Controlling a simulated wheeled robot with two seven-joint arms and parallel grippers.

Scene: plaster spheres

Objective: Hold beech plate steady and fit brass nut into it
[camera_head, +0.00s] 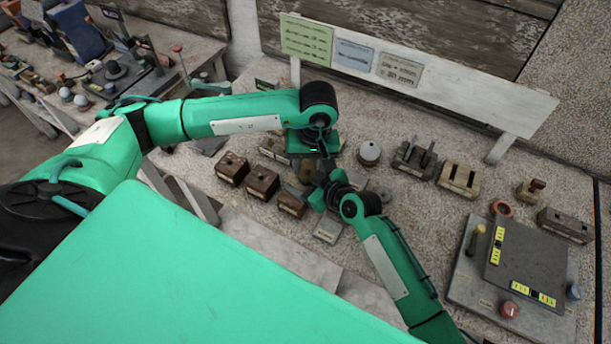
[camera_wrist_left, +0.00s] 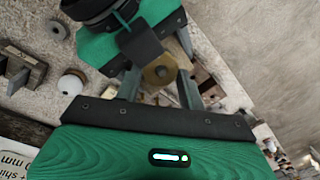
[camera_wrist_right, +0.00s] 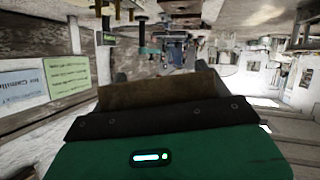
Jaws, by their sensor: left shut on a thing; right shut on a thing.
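My left gripper (camera_head: 308,166) reaches over the table from above, its fingers pointing down. In the left wrist view, a round gold-coloured piece with a central hole, the brass nut (camera_wrist_left: 160,71), sits between its fingers. My right gripper (camera_head: 328,187) is close beside and below it. In the right wrist view, a broad brown slab, which looks like the beech plate (camera_wrist_right: 160,92), spans in front of the right gripper's fingers and hides most of them. Both grippers are shut on their pieces. I cannot tell whether nut and plate touch.
Wooden blocks (camera_head: 262,182) stand left of the grippers. A white round knob (camera_head: 369,153), a dark clamp block (camera_head: 415,159) and a slotted pale block (camera_head: 460,179) stand to the right. A grey board (camera_head: 540,267) lies at far right. A white sign rail (camera_head: 430,80) runs behind.

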